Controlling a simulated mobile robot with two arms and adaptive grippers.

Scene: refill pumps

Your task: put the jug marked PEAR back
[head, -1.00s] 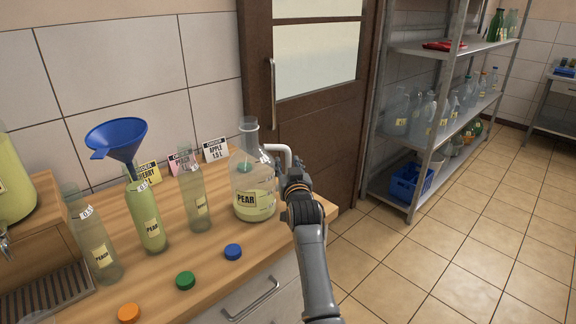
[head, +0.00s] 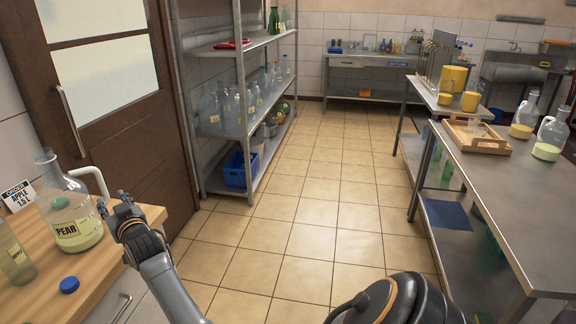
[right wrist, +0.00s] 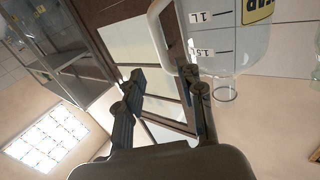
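The jug marked PEAR (head: 72,222) is clear glass with a white handle (head: 97,184) and a little pale green liquid. It stands upright at the right end of the wooden counter (head: 150,217). My right gripper (head: 122,207) is just right of the handle. In the right wrist view its fingers (right wrist: 163,84) are spread apart, and the jug (right wrist: 238,42) appears upside down at the upper right. The handle lies by the right-hand finger; I cannot tell whether they touch. My left gripper is not in view.
A blue cap (head: 69,285) and another bottle (head: 14,258) are near the jug. A metal shelf rack (head: 242,128) holds several clear jugs and a blue crate (head: 238,170). A steel table (head: 520,213) at right holds a wooden tray (head: 476,141) and jugs. The tiled floor between is clear.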

